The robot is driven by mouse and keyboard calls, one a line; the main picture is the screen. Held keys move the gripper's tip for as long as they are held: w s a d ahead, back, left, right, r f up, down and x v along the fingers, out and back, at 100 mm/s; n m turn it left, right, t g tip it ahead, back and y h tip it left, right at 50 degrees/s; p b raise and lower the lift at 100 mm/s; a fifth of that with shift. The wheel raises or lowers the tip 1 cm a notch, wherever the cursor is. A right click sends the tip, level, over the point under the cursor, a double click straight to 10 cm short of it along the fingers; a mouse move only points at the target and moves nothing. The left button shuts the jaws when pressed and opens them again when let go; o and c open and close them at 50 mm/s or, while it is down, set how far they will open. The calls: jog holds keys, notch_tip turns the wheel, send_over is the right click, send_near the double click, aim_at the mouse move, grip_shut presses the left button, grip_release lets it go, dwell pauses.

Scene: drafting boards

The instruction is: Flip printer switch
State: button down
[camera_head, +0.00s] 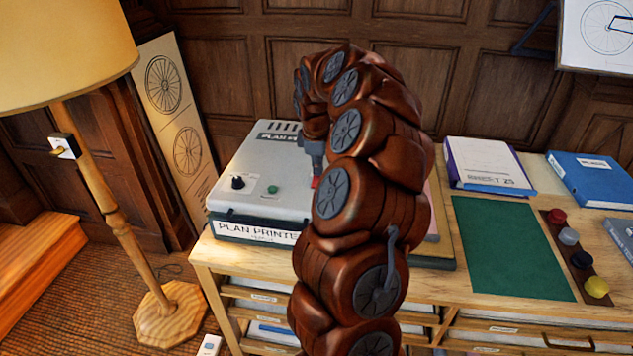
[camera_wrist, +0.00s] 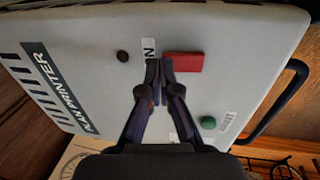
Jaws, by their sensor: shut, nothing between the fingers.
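The plan printer (camera_head: 255,165) is a grey box on the left end of the wooden cabinet. It fills most of the wrist view (camera_wrist: 95,25). A red switch (camera_wrist: 184,62) is on its top face, beside a small white label (camera_wrist: 149,50) partly hidden by my fingers. In the head view only a bit of red (camera_head: 315,182) shows below my gripper (camera_head: 314,165). In the wrist view my gripper (camera_wrist: 159,66) is shut and empty, its tips just beside the red switch. I cannot tell whether they touch it, or which way the switch is set.
The printer also has a green button (camera_wrist: 208,122) and a dark knob (camera_head: 238,183). A lamp (camera_head: 110,200) stands left of the cabinet. Binders (camera_head: 487,165), a green mat (camera_head: 510,245) and several coloured knobs (camera_head: 595,287) lie to the right. My arm hides the middle.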

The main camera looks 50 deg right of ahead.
jog(key=shift+f, duration=0.55)
jog(key=shift+r, duration=0.15)
jog(key=shift+r+p, duration=1.35)
jog(key=shift+r, duration=2.05)
